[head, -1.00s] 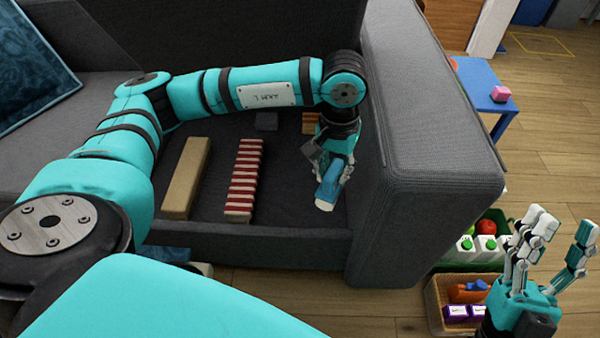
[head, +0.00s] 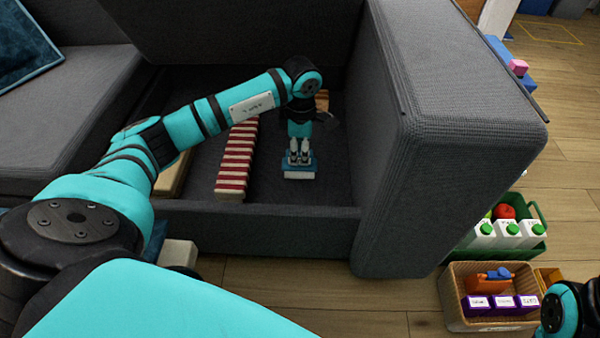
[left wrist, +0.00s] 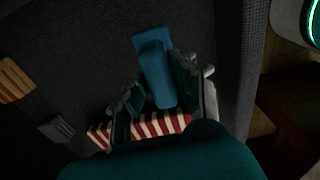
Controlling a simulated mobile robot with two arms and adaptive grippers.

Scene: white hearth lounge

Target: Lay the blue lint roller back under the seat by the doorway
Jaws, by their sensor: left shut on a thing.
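The sofa's storage space under the raised seat (head: 235,45) lies open, with its front rim (head: 270,213) nearest me. My left gripper (head: 299,160) is inside, at the right side by the armrest, pointing down. It is shut on the blue lint roller (head: 299,167), whose pale end faces me. In the left wrist view the roller (left wrist: 154,62) sits between the fingers (left wrist: 155,98). I cannot tell whether it touches the compartment floor. Only a teal and black part of my right arm shows at the lower right; its fingers are out of view.
A red-and-white striped folded thing (head: 237,160) lies left of the roller, with a tan block (head: 172,178) beyond it. A slatted wooden thing (left wrist: 14,80) and a grey block (left wrist: 56,129) are also inside. The thick armrest (head: 440,100) bounds the right; baskets (head: 490,320) stand outside.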

